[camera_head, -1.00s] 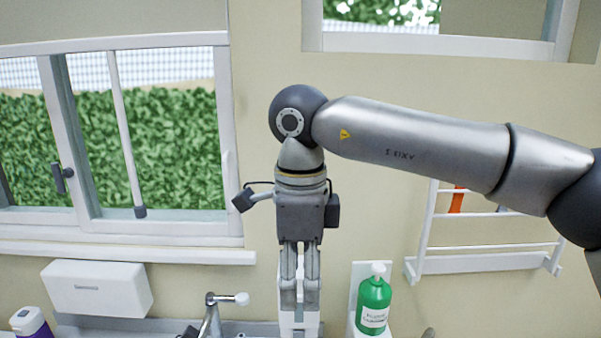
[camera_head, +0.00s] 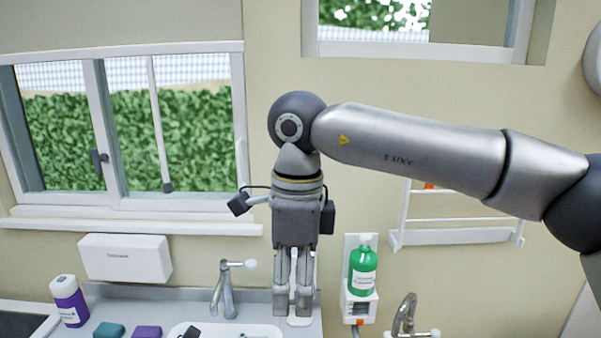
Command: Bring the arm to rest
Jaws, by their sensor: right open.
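My right arm comes in from the right in the head view, and its gripper (camera_head: 292,316) hangs pointing down near the middle. The gripper is open, with its two fingers side by side in front of the wall and the back of the counter. I see nothing held between the fingers. A white object stands partly hidden behind them. My left gripper is not in view.
A green bottle (camera_head: 362,270) stands on a white wall holder right of the gripper. A tap (camera_head: 226,290), a white basin (camera_head: 190,328) and a purple-and-white bottle (camera_head: 69,301) are to the left. A white wall rack (camera_head: 455,236) is beneath the forearm. Another tap (camera_head: 404,315) stands lower right.

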